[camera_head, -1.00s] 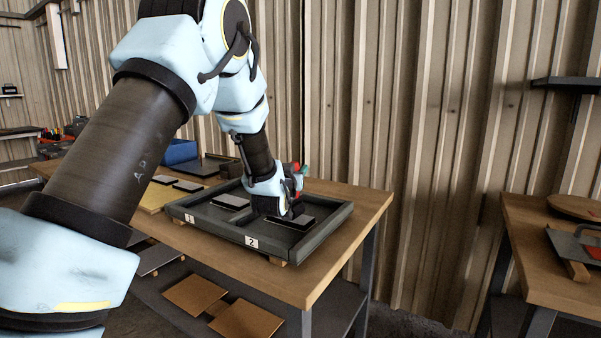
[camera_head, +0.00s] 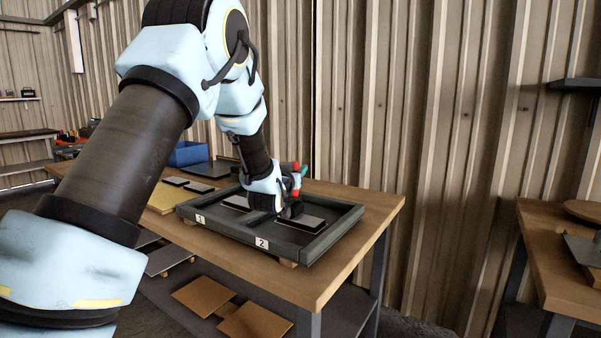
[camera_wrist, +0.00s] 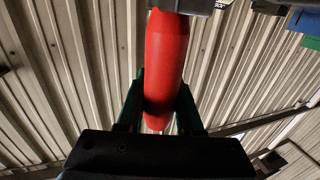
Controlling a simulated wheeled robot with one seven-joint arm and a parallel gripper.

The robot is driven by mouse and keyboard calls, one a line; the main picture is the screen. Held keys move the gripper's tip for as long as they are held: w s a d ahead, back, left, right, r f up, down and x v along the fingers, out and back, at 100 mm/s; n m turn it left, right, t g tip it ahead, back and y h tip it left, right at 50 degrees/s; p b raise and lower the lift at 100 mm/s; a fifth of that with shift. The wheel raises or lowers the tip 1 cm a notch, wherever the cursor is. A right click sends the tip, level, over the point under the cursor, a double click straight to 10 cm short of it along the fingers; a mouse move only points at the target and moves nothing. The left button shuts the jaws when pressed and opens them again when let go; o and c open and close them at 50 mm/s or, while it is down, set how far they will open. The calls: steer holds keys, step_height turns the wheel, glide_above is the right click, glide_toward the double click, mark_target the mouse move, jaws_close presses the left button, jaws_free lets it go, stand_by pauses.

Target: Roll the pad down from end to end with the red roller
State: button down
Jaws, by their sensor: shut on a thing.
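My gripper (camera_wrist: 158,112) is shut on the red roller's handle (camera_wrist: 167,60), which stands out between the two dark green fingers in the wrist view. In the head view a bit of the red handle (camera_head: 296,168) shows beside my wrist. The gripper is low over the dark tray (camera_head: 335,232), at the compartment labelled 2. A dark pad with a pale edge (camera_head: 304,224) lies there, right at the roller's lower end. Whether the roller touches it I cannot tell. A similar pad (camera_head: 235,202) lies in the compartment labelled 1, partly hidden by my arm.
The tray sits on a wooden table (camera_head: 378,212). Behind left are a blue bin (camera_head: 188,154), a dark flat tray (camera_head: 215,170) and small dark pads on a yellowish board (camera_head: 162,200). A second table (camera_head: 550,250) stands at the right. Brown plates (camera_head: 253,322) lie on the lower shelf.

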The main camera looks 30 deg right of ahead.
steer(key=shift+w+a+f, duration=0.1)
steer(key=shift+w+a, duration=0.1)
steer(key=shift+w, duration=0.05)
steer(key=shift+w+a+b, duration=0.15)
steer(key=shift+w+a, duration=0.15)
steer(key=shift+w, duration=0.3)
steer(key=shift+w+a+b, duration=0.15)
steer(key=shift+w+a, duration=0.15)
steer(key=shift+w, duration=0.3)
stand_by(0.3)
step_height(320, 180, up, 7)
steer(key=p, duration=0.2)
stand_by(0.6)
